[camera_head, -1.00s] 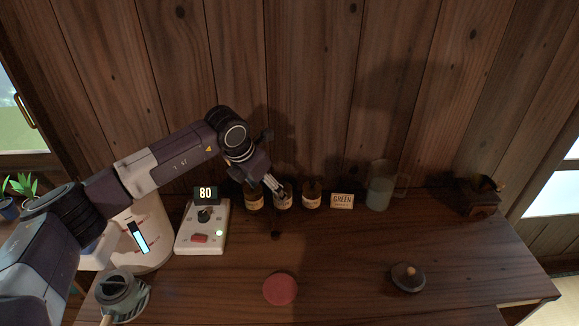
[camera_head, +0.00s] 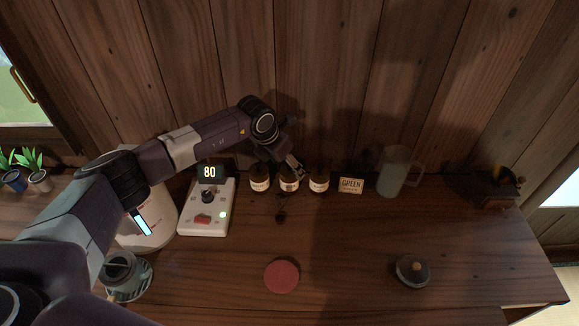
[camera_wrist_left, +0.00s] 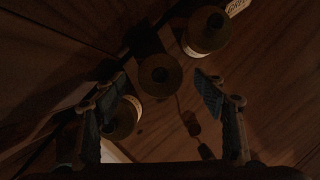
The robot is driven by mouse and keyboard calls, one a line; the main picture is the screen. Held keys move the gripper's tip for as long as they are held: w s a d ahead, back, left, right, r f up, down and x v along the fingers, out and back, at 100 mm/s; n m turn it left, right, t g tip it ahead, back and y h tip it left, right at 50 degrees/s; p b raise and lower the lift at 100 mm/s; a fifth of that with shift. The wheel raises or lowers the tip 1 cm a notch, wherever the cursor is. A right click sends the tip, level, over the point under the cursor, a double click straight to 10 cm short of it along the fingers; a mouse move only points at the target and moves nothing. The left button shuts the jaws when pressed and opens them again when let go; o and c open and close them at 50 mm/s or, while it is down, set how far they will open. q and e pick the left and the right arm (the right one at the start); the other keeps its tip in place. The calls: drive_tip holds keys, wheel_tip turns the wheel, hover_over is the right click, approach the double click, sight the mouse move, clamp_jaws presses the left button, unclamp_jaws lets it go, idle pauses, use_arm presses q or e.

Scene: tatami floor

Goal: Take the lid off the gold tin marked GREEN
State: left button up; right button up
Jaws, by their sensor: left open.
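Three small dark gold-brown tins with cream labels stand in a row by the back wall: a left tin (camera_head: 260,182), a middle tin (camera_head: 288,186) and a right tin (camera_head: 319,184). Their label words are too small to read. A card reading GREEN (camera_head: 351,185) stands just right of the right tin. My left gripper (camera_head: 298,169) is open, above the middle tin and partly in front of it. In the left wrist view, the open fingers (camera_wrist_left: 163,82) lie on either side of the middle tin's round lid (camera_wrist_left: 160,76). My right gripper is out of view.
A glass jug (camera_head: 394,172) stands right of the card, with a dark wooden box (camera_head: 497,188) farther right. A white control box (camera_head: 207,215) showing 80 is at the left. A red disc (camera_head: 281,276) and a dark lid (camera_head: 413,271) lie in front. The table between is mostly clear.

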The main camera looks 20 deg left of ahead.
use_arm(q)
drive_tip(key=shift+d+f, duration=0.1)
drive_tip(key=shift+f, duration=0.15)
drive_tip(key=c, duration=1)
drive_tip(key=shift+c, duration=0.3)
drive_tip(key=shift+w+r, duration=0.1)
